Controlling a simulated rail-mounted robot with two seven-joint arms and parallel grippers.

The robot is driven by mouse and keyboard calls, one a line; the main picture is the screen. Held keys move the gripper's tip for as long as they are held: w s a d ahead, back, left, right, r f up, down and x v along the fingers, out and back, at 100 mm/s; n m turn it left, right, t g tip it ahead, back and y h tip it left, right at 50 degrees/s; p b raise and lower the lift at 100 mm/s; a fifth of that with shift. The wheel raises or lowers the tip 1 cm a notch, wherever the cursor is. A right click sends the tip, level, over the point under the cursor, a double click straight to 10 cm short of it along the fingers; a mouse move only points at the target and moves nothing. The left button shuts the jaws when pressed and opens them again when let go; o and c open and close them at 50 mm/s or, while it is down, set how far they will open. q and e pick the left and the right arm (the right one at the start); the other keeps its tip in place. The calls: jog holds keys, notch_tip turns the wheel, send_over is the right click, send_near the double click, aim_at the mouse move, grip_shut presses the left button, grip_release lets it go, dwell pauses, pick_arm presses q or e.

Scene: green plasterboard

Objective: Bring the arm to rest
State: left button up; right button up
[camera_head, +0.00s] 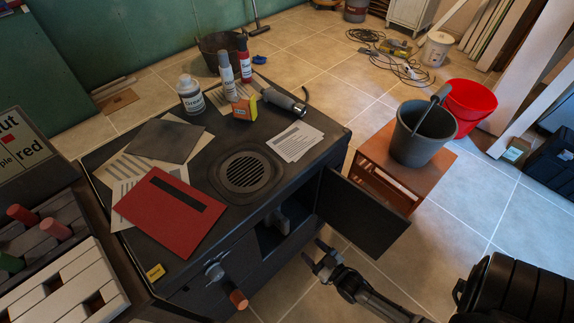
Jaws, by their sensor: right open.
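My right gripper (313,253) is open, with nothing between its fingers. It is in the lower middle of the head view, in front of the black cabinet (185,283) and just below its open door (362,212). The arm reaches in from the bottom right and the gripper appears apart from the door. A grey object (279,220) shows in the dark opening of the cabinet; its shape is partly hidden. My left gripper is not in view.
The cabinet top holds a red folder (157,222), papers (295,141), bottles (190,94), and a grey-handled tool (284,99). A handle with a reddish-brown end (237,298) juts from its front.

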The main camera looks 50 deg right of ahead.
notch_tip(320, 180, down, 8)
jog(key=s+g, duration=0.2)
jog(key=g, duration=0.6)
jog(key=s+a+r+n+g+p, duration=0.1)
jog(key=s+a+r+g+p, duration=0.15)
jog(key=r+p, duration=0.9)
jog(key=s+a+r+n+g+y+p, duration=0.1)
jog(key=s+a+r+g+p, duration=0.2)
jog(key=r, duration=1.6)
jog(key=s+a+r+n+g+p, duration=0.1)
jog(key=s+a+r+p, duration=0.3)
jog(key=r+p, duration=0.85)
notch_tip(320, 180, up, 39)
jog(key=w+p, duration=0.1)
jog(key=p, duration=3.1)
jog(key=shift+a+p, duration=0.3)
jog(key=shift+p, duration=0.05)
